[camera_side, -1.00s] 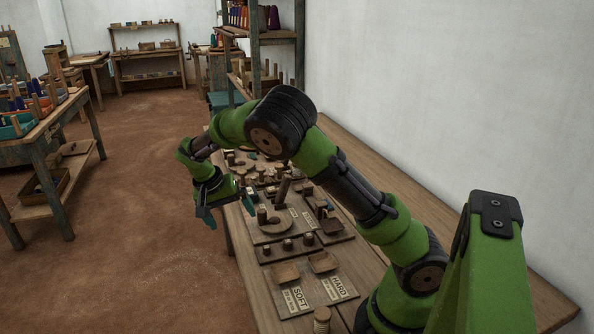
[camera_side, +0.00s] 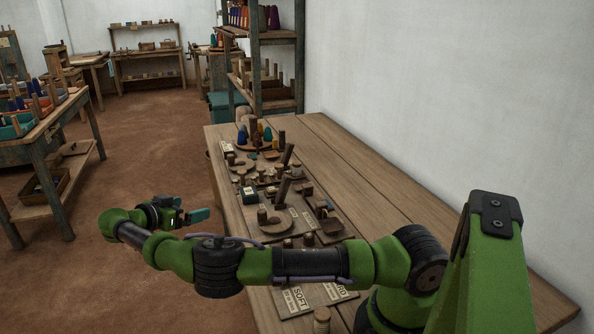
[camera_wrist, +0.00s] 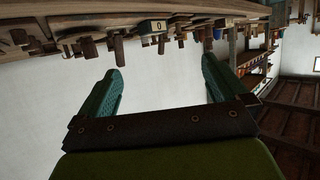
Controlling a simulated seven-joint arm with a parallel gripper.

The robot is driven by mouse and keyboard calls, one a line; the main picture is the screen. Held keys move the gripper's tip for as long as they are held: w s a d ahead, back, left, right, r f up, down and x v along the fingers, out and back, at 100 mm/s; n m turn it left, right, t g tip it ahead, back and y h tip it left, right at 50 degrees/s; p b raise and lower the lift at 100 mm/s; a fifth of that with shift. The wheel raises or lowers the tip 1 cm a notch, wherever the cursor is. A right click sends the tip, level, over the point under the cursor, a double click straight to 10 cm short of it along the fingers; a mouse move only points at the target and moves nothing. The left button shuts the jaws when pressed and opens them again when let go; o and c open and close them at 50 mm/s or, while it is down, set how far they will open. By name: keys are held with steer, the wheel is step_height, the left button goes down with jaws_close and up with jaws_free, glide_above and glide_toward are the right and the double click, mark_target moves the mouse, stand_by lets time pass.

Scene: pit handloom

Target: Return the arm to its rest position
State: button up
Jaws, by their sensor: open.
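My green arm reaches out low from its mount at the right of the side view, across the near part of the workbench (camera_side: 345,165). My gripper (camera_side: 204,216) is past the bench's left edge, over the floor, with its teal fingers pointing right toward the bench. In the wrist view my gripper (camera_wrist: 160,85) has its two teal fingers wide apart with nothing between them. The wrist picture appears upside down, with the bench edge (camera_wrist: 215,6) along its top.
Wooden boards with pegs (camera_side: 285,222) and small dishes stand on the bench. SOFT and HARD labels (camera_side: 297,299) lie near my arm, partly hidden. A shelf (camera_side: 265,60) stands behind, and another table (camera_side: 45,130) at the left. The floor between is clear.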

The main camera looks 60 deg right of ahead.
steer(key=x, duration=0.7)
stand_by(0.5)
